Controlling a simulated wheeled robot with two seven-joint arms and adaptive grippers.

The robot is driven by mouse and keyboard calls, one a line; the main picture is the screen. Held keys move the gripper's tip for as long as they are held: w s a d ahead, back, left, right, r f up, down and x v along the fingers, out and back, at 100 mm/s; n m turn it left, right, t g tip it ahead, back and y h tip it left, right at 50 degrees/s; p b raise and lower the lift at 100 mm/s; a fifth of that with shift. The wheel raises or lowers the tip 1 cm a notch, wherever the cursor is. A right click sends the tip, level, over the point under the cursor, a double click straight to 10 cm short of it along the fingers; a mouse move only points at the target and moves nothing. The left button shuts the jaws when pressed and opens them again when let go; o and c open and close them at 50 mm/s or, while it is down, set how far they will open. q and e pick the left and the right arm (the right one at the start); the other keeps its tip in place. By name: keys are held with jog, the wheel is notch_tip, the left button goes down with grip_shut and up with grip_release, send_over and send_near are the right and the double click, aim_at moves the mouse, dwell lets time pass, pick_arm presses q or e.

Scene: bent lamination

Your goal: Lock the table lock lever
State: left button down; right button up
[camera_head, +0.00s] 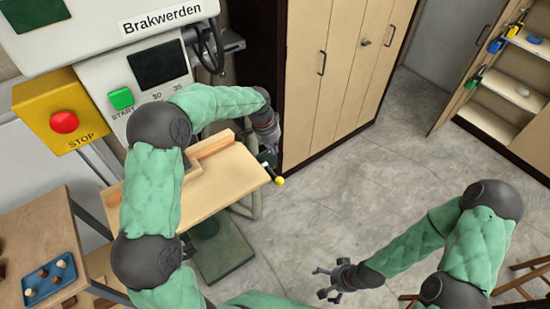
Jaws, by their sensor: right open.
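The table lock lever (271,172) is a short dark rod with a yellow knob at its end. It sticks out beside the right edge of the wooden machine table (228,188), sloping down to the right. My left gripper (272,149) points down a little above the lever, apart from the yellow knob. Its fingers are small and dark here, and I cannot tell whether they are open. My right gripper (325,283) is open and empty over the floor at the bottom centre, far from the lever. The lever's base is hidden by the table.
A wooden cabinet (325,70) stands close behind my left gripper. The machine has a green START button (121,98) and a red STOP button (64,122). A side table with a blue tray (36,289) is at lower left. The floor (340,205) is clear at centre.

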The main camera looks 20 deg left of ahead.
pick_arm(q)
send_over(272, 173)
jog(key=d, duration=0.2)
notch_tip(272, 173, down, 11)
jog(key=shift+s+d+f, duration=0.1)
jog(key=shift+s+f, duration=0.2)
jog(key=shift+f, duration=0.55)
